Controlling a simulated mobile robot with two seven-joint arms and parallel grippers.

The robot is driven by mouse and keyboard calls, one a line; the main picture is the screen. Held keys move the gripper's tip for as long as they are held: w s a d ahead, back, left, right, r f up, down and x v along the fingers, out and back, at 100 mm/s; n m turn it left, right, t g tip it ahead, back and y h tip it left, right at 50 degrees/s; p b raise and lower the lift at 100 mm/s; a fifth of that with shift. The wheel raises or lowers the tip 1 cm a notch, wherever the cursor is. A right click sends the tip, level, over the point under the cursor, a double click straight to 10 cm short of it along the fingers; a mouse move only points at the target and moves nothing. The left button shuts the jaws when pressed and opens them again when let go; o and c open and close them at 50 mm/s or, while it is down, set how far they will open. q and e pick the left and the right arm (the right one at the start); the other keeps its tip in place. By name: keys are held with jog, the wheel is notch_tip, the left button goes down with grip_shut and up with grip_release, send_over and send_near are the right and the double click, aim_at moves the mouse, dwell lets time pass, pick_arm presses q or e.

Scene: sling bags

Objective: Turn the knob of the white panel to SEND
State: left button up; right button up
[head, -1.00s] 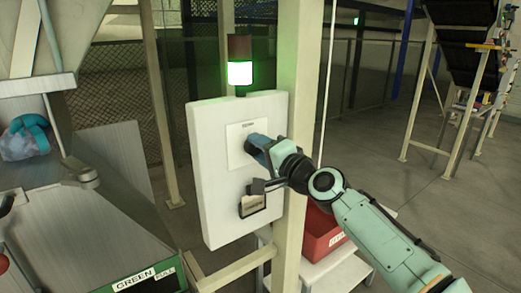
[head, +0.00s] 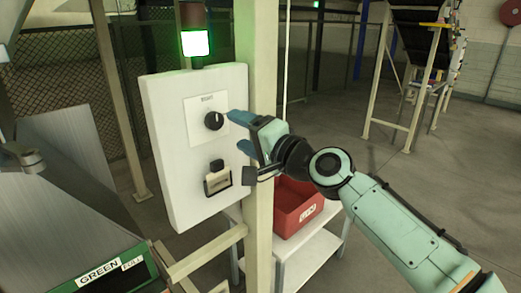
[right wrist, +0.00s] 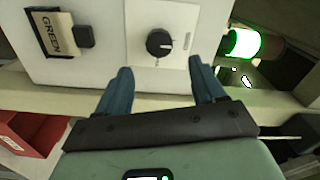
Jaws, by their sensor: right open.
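The white panel (head: 175,190) is fixed to a pale post. Its black round knob (head: 213,121) sits on a white plate, with small lettering above it too blurred to read surely. In the right wrist view the knob (right wrist: 159,44) has a white mark towards the green lamp's side, which is upward on the panel. My right gripper (head: 238,131) is open and empty just right of the knob, apart from it. In the right wrist view its two blue fingers (right wrist: 160,67) are spread below the knob. My left gripper is not in view.
A lamp (head: 195,43) glows green above the panel. A tag in a black holder (head: 217,181) hangs below the knob. A red bin (head: 298,208) stands on a white table behind the post.

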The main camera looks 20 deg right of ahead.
jog(key=b+v, duration=0.1)
jog(key=v, duration=0.4)
jog(key=shift+s+d, duration=0.1)
jog(key=shift+s, duration=0.2)
jog(key=shift+w+f, duration=0.1)
